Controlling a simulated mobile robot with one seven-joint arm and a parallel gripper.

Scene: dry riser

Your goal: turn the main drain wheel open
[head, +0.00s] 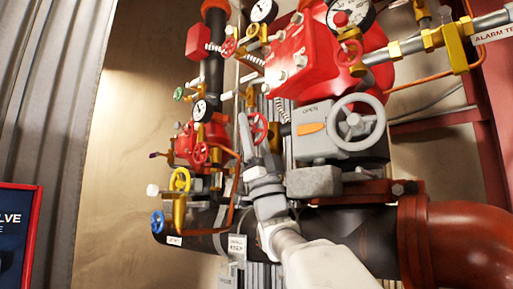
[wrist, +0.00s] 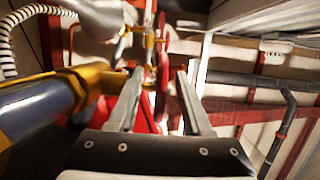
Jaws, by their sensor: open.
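Several handwheels show, and I cannot read a label that says which is the main drain. A red handwheel (head: 258,126) stands right by my fingertips in the head view. In the wrist view a red wheel (wrist: 163,62) appears nearly edge-on, between and beyond the two fingers. My gripper (head: 255,143) is open and points up at it; it also shows in the wrist view (wrist: 159,80) with empty space between the fingers. I cannot tell whether the fingers touch the rim. The wheel's lower part is partly hidden by my gripper in the head view.
A large grey handwheel (head: 372,123) on a box marked OPEN stands to the right. Yellow (head: 180,180) and blue (head: 157,222) wheels are at lower left. Gauges, red valve bodies and thin orange pipes crowd around. A dark pipe (head: 345,228) runs below.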

